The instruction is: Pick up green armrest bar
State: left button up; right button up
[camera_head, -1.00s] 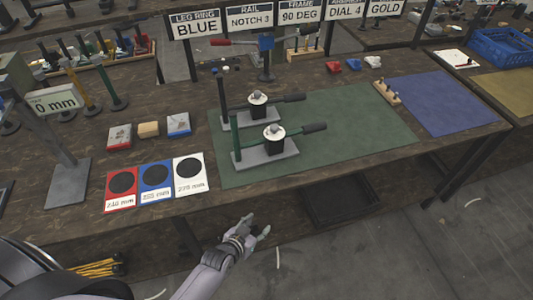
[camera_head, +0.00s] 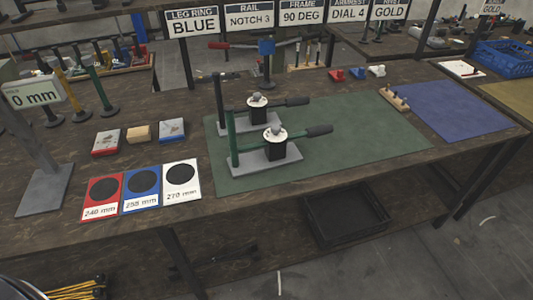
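A green bar (camera_head: 102,86) stands upright on a dark round foot at the left of the workbench, beside a yellow bar (camera_head: 67,94) and a dark bar (camera_head: 40,110). It looks like the armrest bar. Green also shows on the front press (camera_head: 268,158), on its upright post and lever, which ends in a dark grip. A similar press with a dark post (camera_head: 220,98) stands just behind it.
A grey stand with a "0 mm" display (camera_head: 36,95) is left of the bars. Red, blue and white cards (camera_head: 140,205) lie along the front edge. The green mat (camera_head: 370,128) is bare right of the presses. A black tray (camera_head: 345,216) sits below the bench.

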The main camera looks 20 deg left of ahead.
aim_at(276, 152)
jog(key=i+j, duration=0.15)
jog(key=j, duration=0.25)
jog(key=i+j, duration=0.1)
jog(key=j, duration=0.3)
jog(key=i+j, duration=0.15)
jog(key=j, duration=0.2)
jog(key=i+j, duration=0.15)
jog(key=j, duration=0.25)
